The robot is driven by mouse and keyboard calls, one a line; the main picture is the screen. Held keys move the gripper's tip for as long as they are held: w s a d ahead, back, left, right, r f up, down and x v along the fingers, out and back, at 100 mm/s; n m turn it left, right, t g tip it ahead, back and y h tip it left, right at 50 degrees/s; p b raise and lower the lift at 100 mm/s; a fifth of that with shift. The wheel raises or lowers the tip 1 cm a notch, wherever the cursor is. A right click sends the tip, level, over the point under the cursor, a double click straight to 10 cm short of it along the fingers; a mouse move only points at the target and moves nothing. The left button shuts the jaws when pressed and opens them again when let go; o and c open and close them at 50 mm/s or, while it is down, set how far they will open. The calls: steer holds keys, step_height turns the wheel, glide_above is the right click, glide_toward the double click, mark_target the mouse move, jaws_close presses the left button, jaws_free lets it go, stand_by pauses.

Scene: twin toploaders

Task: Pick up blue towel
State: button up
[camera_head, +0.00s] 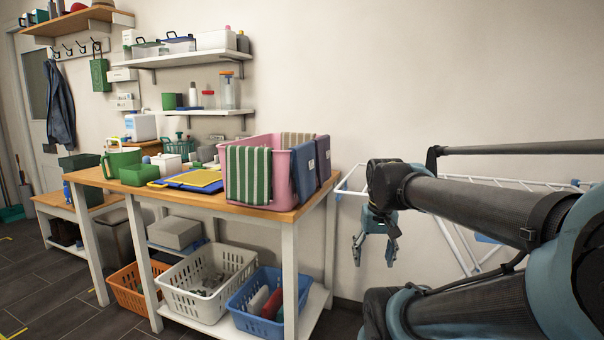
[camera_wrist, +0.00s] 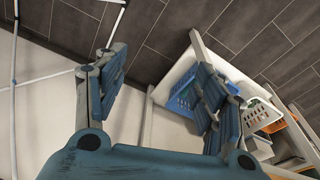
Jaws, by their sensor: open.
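A pink basket (camera_head: 268,205) stands on the right end of the wooden table. Dark blue cloth hangs over its right side in two panels, a nearer blue towel (camera_head: 303,178) and a farther blue panel (camera_head: 323,158). I cannot tell whether they are one towel or two. A green-and-white striped towel (camera_head: 248,175) hangs over the front. My gripper (camera_head: 374,256) is open and empty, pointing down to the right of the table, apart from the towels. The wrist view shows its fingers spread (camera_wrist: 160,82) with nothing between; no towel shows there.
A white drying rack (camera_head: 450,235) stands behind my arm, right of the table. The wooden table (camera_head: 230,208) also holds green containers (camera_head: 133,174) and a yellow-and-blue item (camera_head: 195,180). White (camera_head: 208,282) and blue (camera_head: 262,315) crates sit on its lower shelf.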

steer(key=w+a+r+m+g, duration=0.1)
steer(key=w+a+r, duration=0.3)
steer(key=w+r, duration=0.45)
steer(key=w+a+r+m, duration=0.1)
steer(key=w+a+r, duration=0.35)
steer(key=r, duration=0.75)
step_height(320, 180, up, 15)
steer(key=m+g, duration=0.1)
steer(key=m, duration=0.1)
glide_above(301, 144)
steer(key=shift+w+r, duration=0.1)
steer(key=shift+w, duration=0.15)
steer(key=shift+a+f, duration=0.1)
steer(key=shift+f, duration=0.3)
step_height(301, 144, down, 11)
steer(key=shift+w+d+f, duration=0.1)
steer(key=shift+f, duration=1.25)
steer(key=shift+w+d+f, duration=0.1)
steer(key=shift+f, duration=1.25)
steer(key=c, duration=1.4)
